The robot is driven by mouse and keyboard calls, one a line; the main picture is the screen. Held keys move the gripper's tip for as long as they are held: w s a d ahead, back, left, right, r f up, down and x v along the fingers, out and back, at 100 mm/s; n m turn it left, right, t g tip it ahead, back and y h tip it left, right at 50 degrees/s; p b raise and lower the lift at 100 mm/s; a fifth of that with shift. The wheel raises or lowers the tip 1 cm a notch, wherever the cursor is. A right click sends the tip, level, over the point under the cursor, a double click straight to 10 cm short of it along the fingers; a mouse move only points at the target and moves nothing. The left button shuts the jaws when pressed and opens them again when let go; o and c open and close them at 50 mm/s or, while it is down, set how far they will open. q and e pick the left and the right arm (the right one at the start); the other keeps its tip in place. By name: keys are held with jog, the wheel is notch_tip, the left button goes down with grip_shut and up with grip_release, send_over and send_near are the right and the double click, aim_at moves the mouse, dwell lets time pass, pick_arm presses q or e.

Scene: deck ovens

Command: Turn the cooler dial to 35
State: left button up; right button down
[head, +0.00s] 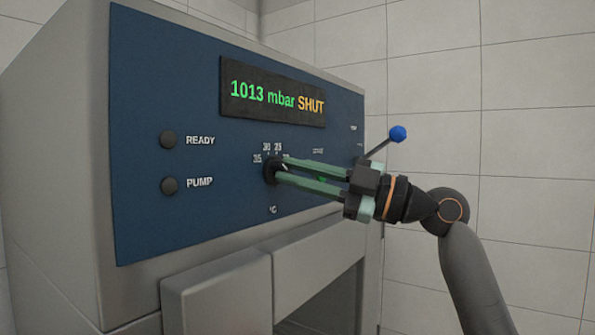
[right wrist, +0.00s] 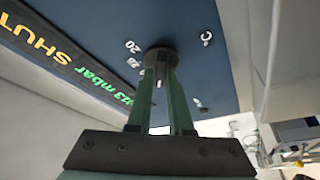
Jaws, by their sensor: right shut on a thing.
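The cooler dial (head: 269,172) is a small round black knob on the blue front panel, with white numbers around its upper side and °C below it. The 35 is at its left; the number at its right is partly covered by my fingers. My right gripper (head: 279,169) reaches in from the right with long green fingers shut on the dial. In the right wrist view the dial (right wrist: 160,53) sits at the tips of the fingers (right wrist: 160,75). A small white mark shows between the fingers, but I cannot tell which number it points to. My left gripper is not in view.
Above the dial a dark display (head: 272,93) reads 1013 mbar SHUT. READY (head: 168,140) and PUMP (head: 168,186) lamps are dark at the left. A lever with a blue ball (head: 398,133) sticks out at the panel's right edge, above my gripper. Steel doors (head: 217,295) lie below.

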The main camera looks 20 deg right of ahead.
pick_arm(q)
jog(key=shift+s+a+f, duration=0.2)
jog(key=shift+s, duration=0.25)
pick_arm(e)
jog(key=shift+r+n+g, duration=0.1)
jog(key=shift+n+g, duration=0.3)
jog(key=shift+n, duration=0.4)
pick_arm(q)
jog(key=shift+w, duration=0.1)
pick_arm(e)
jog(key=c, duration=0.8)
grip_release()
pick_arm(q)
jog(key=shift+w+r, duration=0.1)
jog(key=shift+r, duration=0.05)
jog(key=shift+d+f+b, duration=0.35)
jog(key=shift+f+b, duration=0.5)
jog(key=shift+b, duration=0.2)
pick_arm(e)
jog(key=shift+v, duration=6.25)
